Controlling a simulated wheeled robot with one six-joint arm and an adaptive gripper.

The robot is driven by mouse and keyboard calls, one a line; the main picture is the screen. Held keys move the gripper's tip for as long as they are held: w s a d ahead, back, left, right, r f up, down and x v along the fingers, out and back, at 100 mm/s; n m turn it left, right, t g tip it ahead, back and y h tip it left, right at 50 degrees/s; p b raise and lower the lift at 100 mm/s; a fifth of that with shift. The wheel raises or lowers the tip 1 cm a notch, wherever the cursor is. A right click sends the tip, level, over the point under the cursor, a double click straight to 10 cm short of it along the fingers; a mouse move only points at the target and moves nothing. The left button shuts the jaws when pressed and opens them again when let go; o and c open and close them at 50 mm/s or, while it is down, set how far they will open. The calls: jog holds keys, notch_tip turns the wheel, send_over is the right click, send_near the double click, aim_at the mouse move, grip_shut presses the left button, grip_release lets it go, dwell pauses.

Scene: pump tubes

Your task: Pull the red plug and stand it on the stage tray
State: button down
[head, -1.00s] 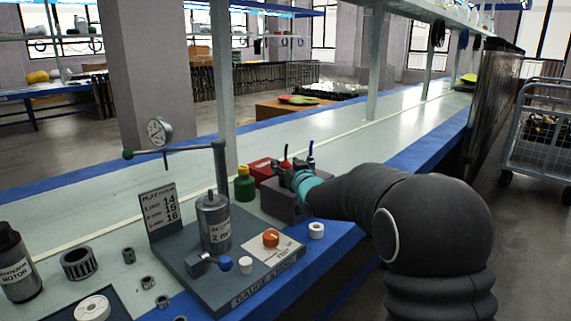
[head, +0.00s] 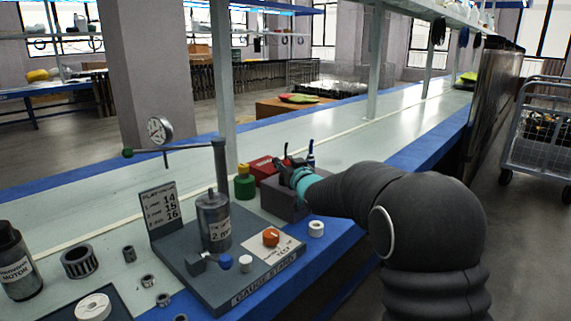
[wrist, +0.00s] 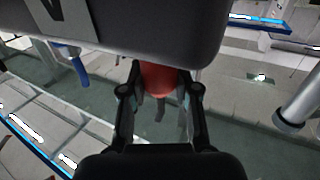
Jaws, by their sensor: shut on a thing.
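My gripper (head: 288,172) is at the dark grey block (head: 280,203) beside the gauge stand. In the wrist view, its two fingers (wrist: 160,100) are shut on the red plug (wrist: 160,78), one on each side. The plug's dark stem points down in that picture, and its far end is hidden at the block's edge (wrist: 140,45). I cannot tell whether it is still seated.
A red box (head: 263,165) and a green bottle (head: 245,188) are behind the block. White rings and dark sleeves lie nearby.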

aim_at(285, 159)
jog(key=shift+r+p, duration=0.3)
jog(key=shift+r, duration=0.4)
dwell(0.7)
jog(key=shift+r+p, duration=0.75)
jog(key=shift+r, duration=1.3)
